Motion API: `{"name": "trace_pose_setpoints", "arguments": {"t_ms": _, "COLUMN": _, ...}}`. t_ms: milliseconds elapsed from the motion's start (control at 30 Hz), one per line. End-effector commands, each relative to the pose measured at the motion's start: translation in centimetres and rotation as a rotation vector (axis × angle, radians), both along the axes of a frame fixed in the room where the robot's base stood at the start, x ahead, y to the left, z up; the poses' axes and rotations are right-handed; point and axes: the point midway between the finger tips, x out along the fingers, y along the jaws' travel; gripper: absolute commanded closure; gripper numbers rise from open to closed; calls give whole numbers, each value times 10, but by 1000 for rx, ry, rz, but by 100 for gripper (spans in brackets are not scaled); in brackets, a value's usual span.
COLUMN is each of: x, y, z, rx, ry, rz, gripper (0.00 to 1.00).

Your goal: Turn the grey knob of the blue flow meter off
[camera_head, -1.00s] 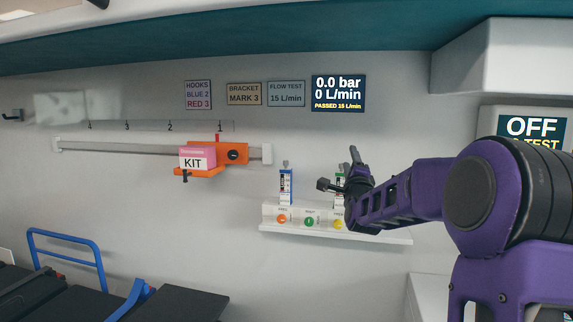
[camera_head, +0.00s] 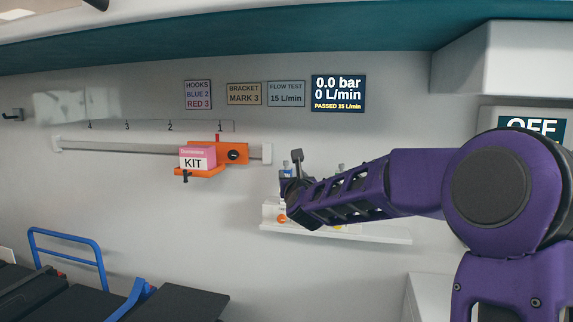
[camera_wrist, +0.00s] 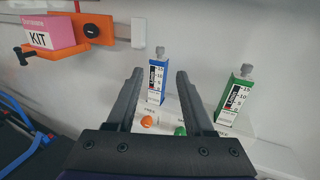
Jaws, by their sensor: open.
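The blue flow meter (camera_wrist: 156,86) shows in the wrist view, upright on the wall unit, its tube between the lines of my two fingers. A small grey piece (camera_wrist: 159,52) tops it, and an orange knob or button (camera_wrist: 147,121) sits below it. My gripper (camera_wrist: 158,75) is open and empty, its fingers spread either side of the blue meter's image; contact is not visible. In the head view my gripper (camera_head: 294,170) is in front of the blue flow meter (camera_head: 286,172), hiding most of it.
A green flow meter (camera_wrist: 236,95) stands to the right of the blue one. A pink KIT box (camera_head: 197,158) sits on an orange bracket (camera_head: 233,152) on the rail to the left. The wall display (camera_head: 338,93) reads 0.0 bar, 0 L/min.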

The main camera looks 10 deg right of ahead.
Motion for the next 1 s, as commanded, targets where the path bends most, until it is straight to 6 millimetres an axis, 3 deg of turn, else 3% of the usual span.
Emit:
{"name": "trace_pose_setpoints", "arguments": {"t_ms": 300, "x": 63, "y": -1, "z": 1, "rx": 2, "ry": 1, "rz": 2, "gripper": 48}}
{"name": "trace_pose_setpoints", "arguments": {"t_ms": 600, "x": 111, "y": -4, "z": 1, "rx": 0, "ry": 1, "rz": 0, "gripper": 48}}
{"name": "trace_pose_setpoints", "arguments": {"t_ms": 1000, "x": 130, "y": -5, "z": -1, "rx": -3, "ry": 0, "rz": 0, "gripper": 48}}
